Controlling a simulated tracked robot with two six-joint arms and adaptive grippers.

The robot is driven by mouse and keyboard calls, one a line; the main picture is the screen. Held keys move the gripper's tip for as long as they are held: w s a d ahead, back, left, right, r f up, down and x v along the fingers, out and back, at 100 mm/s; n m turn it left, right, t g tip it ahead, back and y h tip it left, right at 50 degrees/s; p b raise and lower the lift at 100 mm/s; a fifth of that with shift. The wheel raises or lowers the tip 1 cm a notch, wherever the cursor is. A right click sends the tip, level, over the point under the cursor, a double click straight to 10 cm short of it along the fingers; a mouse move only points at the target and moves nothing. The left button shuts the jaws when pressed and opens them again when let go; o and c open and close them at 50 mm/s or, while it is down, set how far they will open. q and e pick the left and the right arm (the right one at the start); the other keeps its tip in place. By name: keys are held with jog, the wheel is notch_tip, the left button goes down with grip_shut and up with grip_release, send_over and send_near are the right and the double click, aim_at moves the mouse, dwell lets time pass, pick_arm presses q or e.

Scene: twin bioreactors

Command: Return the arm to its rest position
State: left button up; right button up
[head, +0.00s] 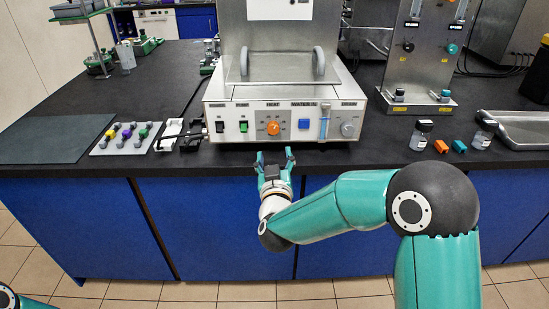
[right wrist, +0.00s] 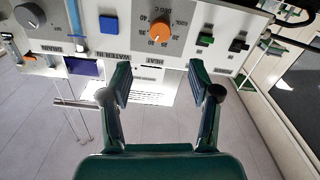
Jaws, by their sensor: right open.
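My right arm (head: 330,212) reaches in from the lower right of the head view, bent at its elbow. Its right gripper (head: 275,157) is open and empty, just in front of the bench's front edge and below the white control box (head: 280,103). In the right wrist view the open jaws (right wrist: 159,75) have a clear gap between them, and the box's panel, with its orange heat knob (right wrist: 160,30), shows beyond them. I cannot tell whether the gripper touches the bench edge. My left gripper is not in view.
On the black bench (head: 160,90), a rack with coloured pieces (head: 126,137) stands left of the box. Small bottles (head: 421,134), an orange block (head: 441,146), a teal block (head: 459,146) and a metal tray (head: 520,130) lie to the right. Free floor shows in front of the blue cabinets (head: 215,220).

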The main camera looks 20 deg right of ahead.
jog(key=s+d+f+g+p, duration=0.1)
jog(key=d+f+g+p, duration=0.15)
jog(key=d+f, duration=0.3)
jog(key=s+a+f+n+g+y+p, duration=0.1)
jog(key=s+f+g+y+p, duration=0.1)
jog(key=s+f, duration=0.45)
jog(key=s+a+f+g+y+p, duration=0.1)
jog(key=s+f+g+p, duration=0.15)
jog(key=f, duration=0.75)
jog(key=s+a+f+g+y, duration=0.2)
jog(key=s+a+f+g, duration=0.1)
jog(key=s, duration=0.4)
jog(key=s+a+f+m+g+y, duration=0.1)
jog(key=s+a+f+g+y, duration=0.1)
jog(key=s, duration=0.6)
jog(key=s+a+f+m+g+y, duration=0.1)
jog(key=s+a+f+g, duration=0.3)
jog(key=s, duration=0.4)
jog(key=shift+s+a+g+y, duration=0.25)
jog(key=shift+a+g+y, duration=0.15)
jog(key=shift+y, duration=0.1)
